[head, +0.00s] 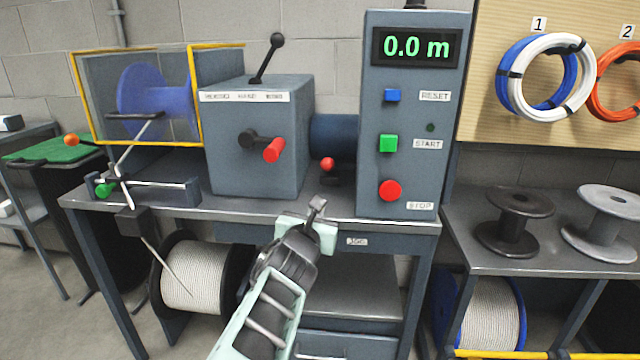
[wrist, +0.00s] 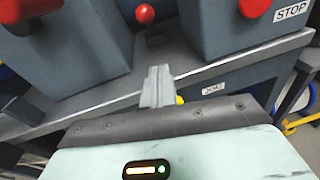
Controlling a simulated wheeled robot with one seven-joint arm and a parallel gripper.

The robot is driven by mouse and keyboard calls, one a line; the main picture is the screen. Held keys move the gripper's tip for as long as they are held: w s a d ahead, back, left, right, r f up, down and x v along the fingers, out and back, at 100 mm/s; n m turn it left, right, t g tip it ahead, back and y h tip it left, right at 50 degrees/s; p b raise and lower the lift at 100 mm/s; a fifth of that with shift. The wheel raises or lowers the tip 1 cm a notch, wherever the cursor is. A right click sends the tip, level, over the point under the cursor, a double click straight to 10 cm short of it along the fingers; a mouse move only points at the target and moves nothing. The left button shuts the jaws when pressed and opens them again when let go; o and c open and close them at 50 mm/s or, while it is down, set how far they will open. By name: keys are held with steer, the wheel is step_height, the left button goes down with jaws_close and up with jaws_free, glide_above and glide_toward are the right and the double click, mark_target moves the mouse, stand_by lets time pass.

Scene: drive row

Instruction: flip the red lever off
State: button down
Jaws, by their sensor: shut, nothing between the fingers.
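A red ball-tipped lever (head: 327,164) stands on the bench between the grey gearbox and the control column. Its red ball also shows in the wrist view (wrist: 145,14), at the top, beyond my fingertips. A dark base shows under the ball in the head view. My gripper (head: 318,205) is shut and empty at the bench's front edge, below and in front of the lever, apart from it. The shut fingers also show in the wrist view (wrist: 158,85), pointing toward the ball. Little of the lever's stem shows in the wrist view.
The grey gearbox (head: 235,170) carries a red crank grip (head: 273,150) and a black-knobbed lever (head: 277,42). The control column (head: 408,260) right of the lever has a red stop button (head: 390,190) and reads 0.0 m. The gap between them is narrow.

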steer(key=shift+s+a+r+n, duration=0.15)
steer(key=shift+a+n, duration=0.15)
steer(key=shift+a, duration=0.3)
glide_toward(329, 166)
steer(key=w+f, duration=0.1)
steer(key=f, duration=0.1)
steer(key=w+f, duration=0.2)
steer(key=f, duration=0.1)
steer(key=shift+w+a+f, duration=0.1)
steer(key=shift+a+f, duration=0.05)
steer(key=shift+f, duration=0.15)
steer(key=w+r, duration=0.2)
steer(key=shift+w+d, duration=0.2)
steer(key=shift+w, duration=0.2)
steer(key=shift+w+r, duration=0.3)
steer(key=shift+w, duration=0.1)
steer(key=shift+d+r+p, duration=0.1)
steer(key=shift+r+p, duration=0.05)
steer(key=shift+p, duration=0.15)
